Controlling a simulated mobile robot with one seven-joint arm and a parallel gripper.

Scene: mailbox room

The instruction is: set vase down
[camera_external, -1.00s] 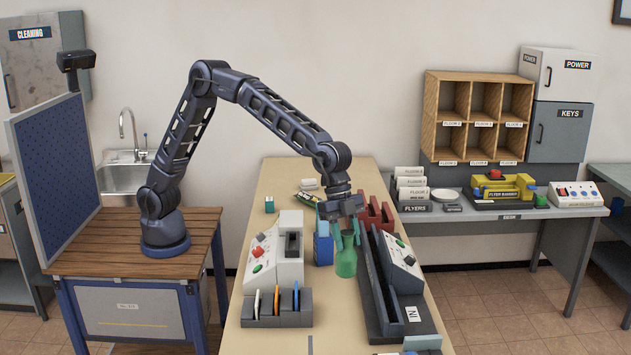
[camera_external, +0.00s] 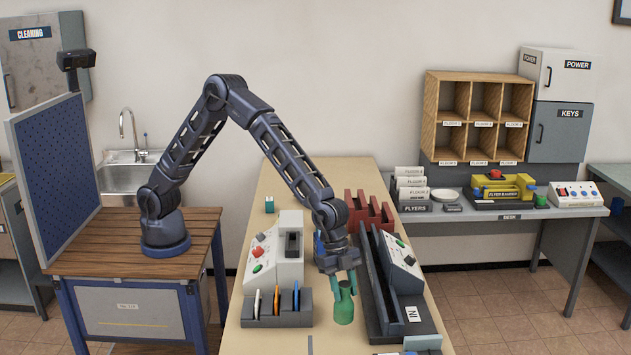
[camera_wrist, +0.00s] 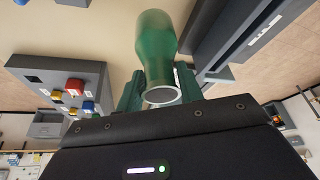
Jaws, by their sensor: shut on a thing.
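A green vase (camera_external: 343,307) is at the front part of the long table in the external view, between the grey-white machine and the long dark tray. My gripper (camera_external: 342,283) is above it, with its green fingers shut on the upper part of the vase. In the wrist view the vase (camera_wrist: 157,45) sits between the two fingers (camera_wrist: 160,92), its round pale-rimmed mouth facing the camera. The vase looks roughly upright. I cannot tell whether its base touches the tabletop.
The long table (camera_external: 325,340) has bare surface around and in front of the vase. The long dark tray (camera_external: 380,300) is close on the right. The machine (camera_external: 288,250) and a slotted holder (camera_external: 277,310) stand left. Red bins (camera_external: 370,212) are behind.

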